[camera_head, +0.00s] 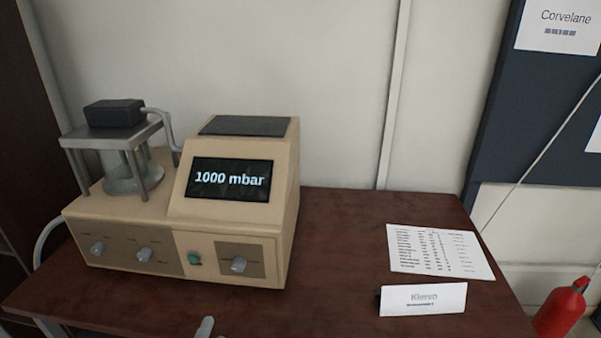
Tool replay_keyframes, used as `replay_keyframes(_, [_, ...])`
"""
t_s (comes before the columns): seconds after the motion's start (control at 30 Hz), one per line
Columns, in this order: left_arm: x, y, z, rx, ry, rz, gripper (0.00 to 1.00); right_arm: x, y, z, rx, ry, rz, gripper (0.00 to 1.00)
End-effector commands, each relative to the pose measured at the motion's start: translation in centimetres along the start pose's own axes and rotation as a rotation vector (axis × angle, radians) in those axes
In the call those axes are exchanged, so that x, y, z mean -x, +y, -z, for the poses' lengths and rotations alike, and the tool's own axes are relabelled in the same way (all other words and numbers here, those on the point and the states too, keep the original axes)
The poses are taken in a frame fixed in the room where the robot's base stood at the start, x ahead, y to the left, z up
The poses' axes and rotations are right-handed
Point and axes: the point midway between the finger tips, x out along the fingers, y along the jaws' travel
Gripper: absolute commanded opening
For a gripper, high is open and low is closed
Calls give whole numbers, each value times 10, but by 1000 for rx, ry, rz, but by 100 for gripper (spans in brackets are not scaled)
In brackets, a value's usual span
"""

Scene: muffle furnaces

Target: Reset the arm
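A small grey tip (205,327) shows at the bottom edge, in front of the beige machine. It may be the end of my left gripper, but too little of it shows to tell whether it is open or shut. No part of my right arm or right gripper is in view. The beige machine (285,215) stands on the left of the table, and its screen (230,179) reads "1000 mbar". Its front has several grey knobs and a green switch (194,258).
A metal stand (112,130) with a black block and a glass vessel tops the machine's left side. The brown table (345,240) is clear in the middle. A printed sheet (440,251) and a name card (423,299) are at right. A red extinguisher (561,308) stands beyond the table.

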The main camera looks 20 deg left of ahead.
Motion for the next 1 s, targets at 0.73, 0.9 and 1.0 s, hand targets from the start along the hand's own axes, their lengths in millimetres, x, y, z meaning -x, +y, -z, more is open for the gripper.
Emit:
replay_keyframes(0.73, [55,309,-72,536,-307,-647,50,0,0,0,0,0,0,36])
replay_keyframes(0.9, [106,379,-104,668,-499,-805,50,0,0,0,0,0,0,36])
replay_keyframes(1.0, [142,412,-124,736,-630,-880,50,0,0,0,0,0,0,36])
